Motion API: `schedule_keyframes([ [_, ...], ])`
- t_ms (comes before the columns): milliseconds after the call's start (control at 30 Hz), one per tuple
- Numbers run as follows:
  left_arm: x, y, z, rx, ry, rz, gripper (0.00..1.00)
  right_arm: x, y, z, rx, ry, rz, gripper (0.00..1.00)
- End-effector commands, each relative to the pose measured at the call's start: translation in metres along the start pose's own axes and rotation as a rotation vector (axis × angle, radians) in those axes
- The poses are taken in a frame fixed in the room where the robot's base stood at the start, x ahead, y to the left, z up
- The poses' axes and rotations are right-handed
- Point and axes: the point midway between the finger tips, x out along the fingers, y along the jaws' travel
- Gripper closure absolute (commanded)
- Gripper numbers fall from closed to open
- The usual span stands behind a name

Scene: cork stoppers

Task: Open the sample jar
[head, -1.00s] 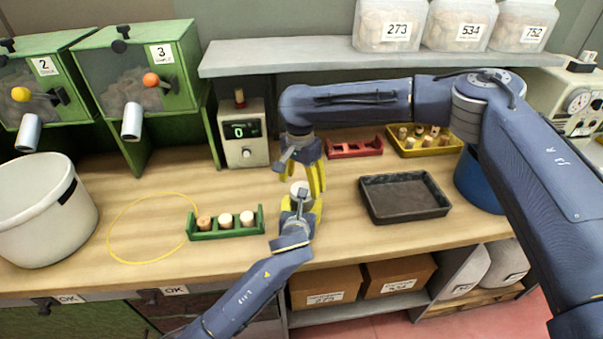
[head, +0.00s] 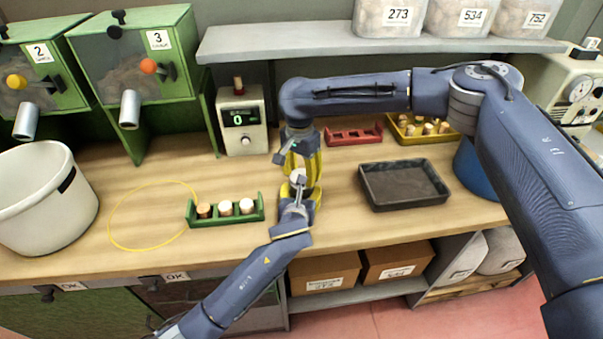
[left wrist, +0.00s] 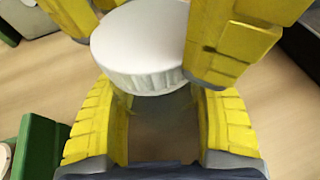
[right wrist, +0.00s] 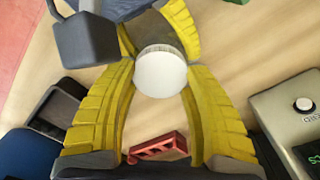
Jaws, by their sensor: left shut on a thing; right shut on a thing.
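The sample jar has a white ribbed lid (left wrist: 140,50) and a greyish, see-through body (left wrist: 165,125) in the left wrist view. My left gripper (head: 298,196) is shut around the body from the front, one yellow finger on each side. My right gripper (head: 303,168) comes from above and is shut on the lid; its fingers flank the lid (right wrist: 160,74) in the right wrist view. The lid sits directly above the body; I see no clear gap. The jar is upright above the bench, and the fingers hide most of it in the head view.
A green rack (head: 225,213) with stoppers is left of the jar, beside a yellow ring (head: 112,222). A dark tray (head: 405,205) lies to the right. A red rack (head: 353,137), a yellow tray (head: 462,134) and a display box (head: 243,120) stand behind.

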Motion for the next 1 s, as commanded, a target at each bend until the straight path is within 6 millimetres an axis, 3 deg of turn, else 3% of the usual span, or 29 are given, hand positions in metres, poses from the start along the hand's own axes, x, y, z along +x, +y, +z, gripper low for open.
schedule_keyframes([
  [133, -0.0002, -0.0004, 0.0007, 0.0, -0.001, -0.001, 1.0, 0.0, -0.0001, 0.0003, 0.0, 0.0, 0.0, 0.87],
  [467, -0.0002, -0.0005, 0.0009, 0.0, -0.002, -0.001, 1.0, 0.0004, -0.0001, 0.0005, -0.072, 0.0, -0.001, 0.88],
  [1000, -0.0003, -0.0007, 0.0013, -0.001, -0.002, -0.002, 1.0, -0.0001, -0.0011, 0.0008, -0.956, 0.012, -0.016, 0.89],
])
